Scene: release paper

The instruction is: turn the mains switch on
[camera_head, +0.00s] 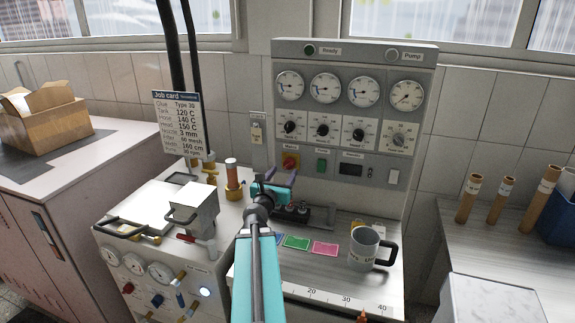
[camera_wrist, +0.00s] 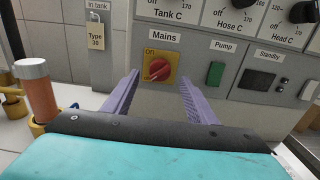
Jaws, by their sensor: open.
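The mains switch is a red rotary knob on a yellow plate under the label "Mains" on the grey control panel. It shows in the head view (camera_head: 290,162) and, larger, in the wrist view (camera_wrist: 158,69). "ON" is printed at the plate's upper left, and the knob's pale mark is slanted. My gripper (camera_head: 276,178) is in front of the panel, below the switch. In the wrist view its two purple fingers (camera_wrist: 164,82) are apart and empty, with the switch between and beyond them. I see no contact with the knob.
Right of the switch are a green pump button (camera_wrist: 215,74) and a standby display (camera_wrist: 259,79). A red-brown cylinder (camera_wrist: 37,92) stands at left.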

